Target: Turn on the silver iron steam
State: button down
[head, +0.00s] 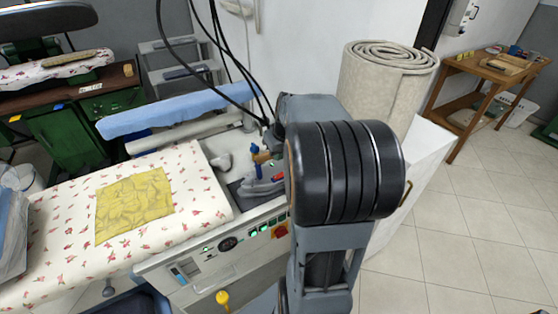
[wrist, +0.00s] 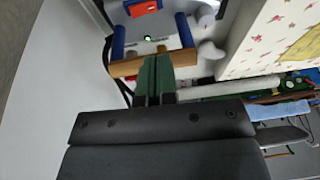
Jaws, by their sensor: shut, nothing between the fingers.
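The silver iron (head: 262,188) rests on a dark pad on the ironing station's control top, just left of my arm in the head view. It has blue posts, a wooden handle and a small red part; my arm partly covers it. In the wrist view its wooden handle (wrist: 127,68) crosses between two blue posts, with a red piece (wrist: 144,7) beyond. My gripper (wrist: 157,62) has green fingers, shut and empty. Its tips overlap the handle in the picture; I cannot tell whether they touch it. The head view hides the fingers behind my arm.
A floral padded board (head: 70,250) with a yellow cloth (head: 133,205) lies left of the iron. Black cables hang above the iron. A rolled carpet (head: 380,90) stands behind my arm.

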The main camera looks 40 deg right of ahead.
jog(key=shift+a+v, duration=0.2)
jog(key=shift+v, duration=0.7)
jog(key=shift+a+v, duration=0.2)
jog(key=shift+v, duration=0.7)
jog(key=s+a+f, duration=0.1)
jog(key=s+a, duration=0.3)
jog(key=a, duration=0.5)
jog(key=s+a+f+n, duration=0.1)
jog(key=s+a, duration=0.4)
jog(key=a, duration=0.5)
jog(key=shift+s+f+n, duration=0.3)
jog(key=shift+f, duration=0.2)
